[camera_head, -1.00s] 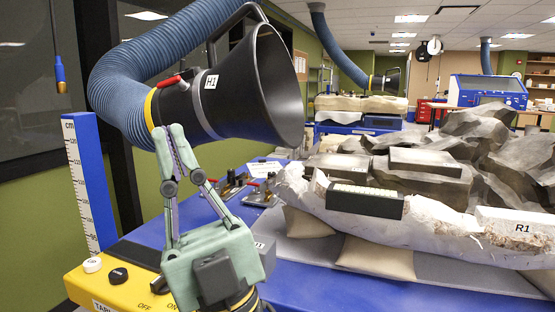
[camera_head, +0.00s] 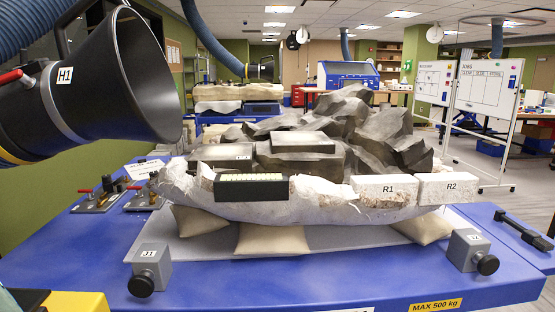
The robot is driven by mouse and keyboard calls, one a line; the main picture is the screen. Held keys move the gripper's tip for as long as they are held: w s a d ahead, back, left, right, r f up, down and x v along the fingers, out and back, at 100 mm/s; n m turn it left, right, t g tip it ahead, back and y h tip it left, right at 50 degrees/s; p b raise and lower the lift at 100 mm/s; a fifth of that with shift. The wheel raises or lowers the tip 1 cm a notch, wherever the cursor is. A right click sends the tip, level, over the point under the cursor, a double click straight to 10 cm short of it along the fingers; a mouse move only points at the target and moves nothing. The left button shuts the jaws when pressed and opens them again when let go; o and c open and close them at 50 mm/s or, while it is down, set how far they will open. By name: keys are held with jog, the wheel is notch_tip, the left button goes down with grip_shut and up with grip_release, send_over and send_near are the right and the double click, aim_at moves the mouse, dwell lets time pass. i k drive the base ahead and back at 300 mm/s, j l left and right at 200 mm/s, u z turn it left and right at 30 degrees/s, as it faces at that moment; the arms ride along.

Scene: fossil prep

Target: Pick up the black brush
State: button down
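I cannot tell for sure which thing is the black brush. A black block with a pale, ribbed top strip (camera_head: 250,187) rests at the front left of the white jacket edge of the fossil. A long dark object with a raised black part (camera_head: 523,229) lies at the right end of the blue table, too small to name. My gripper's fingers are out of view. Only a pale green sliver, likely part of my arm, shows at the bottom left corner.
The blue table (camera_head: 330,275) carries grey rocks (camera_head: 350,125) in a white jacket on sandbags (camera_head: 272,239). Blocks R1 (camera_head: 385,190) and R2 (camera_head: 447,188), and devices J1 (camera_head: 150,265) and another (camera_head: 468,250), stand near. A black hood H1 (camera_head: 120,90) hangs upper left.

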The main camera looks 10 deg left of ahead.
aim_at(531, 237)
jog(key=i+l, duration=0.15)
jog(key=l, duration=0.25)
jog(key=i+l+z, duration=0.1)
jog(key=l, duration=0.35)
jog(key=i+l, duration=0.15)
jog(key=l, duration=0.25)
jog(key=i+l+z, duration=0.1)
jog(key=l, duration=0.35)
jog(key=i+l, duration=0.25)
jog(key=i+l+z, duration=0.1)
jog(key=l, duration=0.45)
jog(key=i+l, duration=0.25)
jog(key=i+l+z, duration=0.1)
jog(key=i+j, duration=0.7)
jog(key=j, duration=0.1)
